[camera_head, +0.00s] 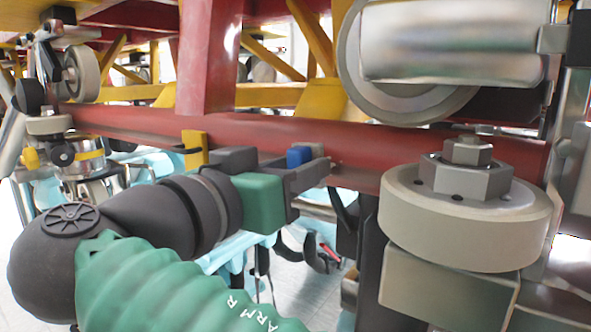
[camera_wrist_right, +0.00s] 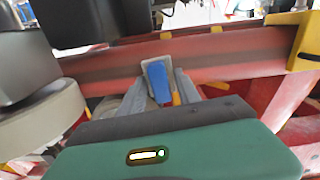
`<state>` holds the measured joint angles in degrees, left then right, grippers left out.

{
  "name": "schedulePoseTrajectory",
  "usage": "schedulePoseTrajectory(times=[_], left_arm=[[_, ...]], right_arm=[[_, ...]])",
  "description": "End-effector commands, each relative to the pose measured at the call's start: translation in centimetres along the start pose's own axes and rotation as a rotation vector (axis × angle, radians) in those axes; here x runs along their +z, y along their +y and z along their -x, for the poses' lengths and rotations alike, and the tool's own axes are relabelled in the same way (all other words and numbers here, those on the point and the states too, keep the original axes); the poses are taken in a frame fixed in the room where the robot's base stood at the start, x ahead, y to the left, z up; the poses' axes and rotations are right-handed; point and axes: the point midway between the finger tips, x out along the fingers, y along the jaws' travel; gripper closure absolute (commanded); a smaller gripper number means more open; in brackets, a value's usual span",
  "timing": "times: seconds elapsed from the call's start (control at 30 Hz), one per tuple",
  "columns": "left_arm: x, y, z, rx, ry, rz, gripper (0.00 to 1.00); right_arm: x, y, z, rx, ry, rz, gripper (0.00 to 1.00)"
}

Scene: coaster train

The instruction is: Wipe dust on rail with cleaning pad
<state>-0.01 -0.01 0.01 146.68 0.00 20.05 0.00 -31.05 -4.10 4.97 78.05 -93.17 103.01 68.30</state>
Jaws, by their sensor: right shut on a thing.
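The red rail (camera_head: 350,145) runs across the head view below the yellow and red framework. It also crosses the right wrist view (camera_wrist_right: 245,52), where its face looks slightly paler in places; I cannot clearly tell dust from sheen. My right gripper (camera_head: 308,160), with a green and dark grey body, is at the front of the rail. Its fingers are shut on the cleaning pad, which shows as a blue piece (camera_head: 299,156) with a grey edge in the right wrist view (camera_wrist_right: 158,80). The pad is up against or very near the rail; exact contact is hidden. My left gripper is not in view.
A large pale wheel (camera_head: 465,215) on a bracket stands close right of the gripper, with another wheel (camera_head: 400,98) above the rail. A yellow clamp-like piece (camera_head: 194,150) is on the rail to the left. Pale blue structures (camera_head: 235,250) are below.

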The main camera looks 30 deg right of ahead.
Motion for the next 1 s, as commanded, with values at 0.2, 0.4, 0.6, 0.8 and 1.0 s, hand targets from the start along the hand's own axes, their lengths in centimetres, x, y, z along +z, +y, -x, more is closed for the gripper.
schedulePoseTrajectory(times=[0.2, 0.4, 0.6, 0.8, 1.0], left_arm=[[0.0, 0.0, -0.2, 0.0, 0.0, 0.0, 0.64], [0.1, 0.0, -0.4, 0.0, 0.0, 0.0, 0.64], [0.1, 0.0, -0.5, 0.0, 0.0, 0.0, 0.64], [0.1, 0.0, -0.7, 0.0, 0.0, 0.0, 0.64], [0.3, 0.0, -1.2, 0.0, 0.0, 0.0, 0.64]], right_arm=[[0.0, 0.1, -0.4, 0.0, 0.0, -0.001, 0.93], [0.0, 0.1, -0.8, 0.001, -0.001, -0.001, 0.93], [0.1, 0.0, -1.2, 0.0, -0.001, 0.0, 0.93], [0.0, 0.0, -1.6, 0.001, 0.0, 0.0, 0.93], [0.2, 0.5, -1.7, 0.001, 0.0, -0.002, 0.93]])
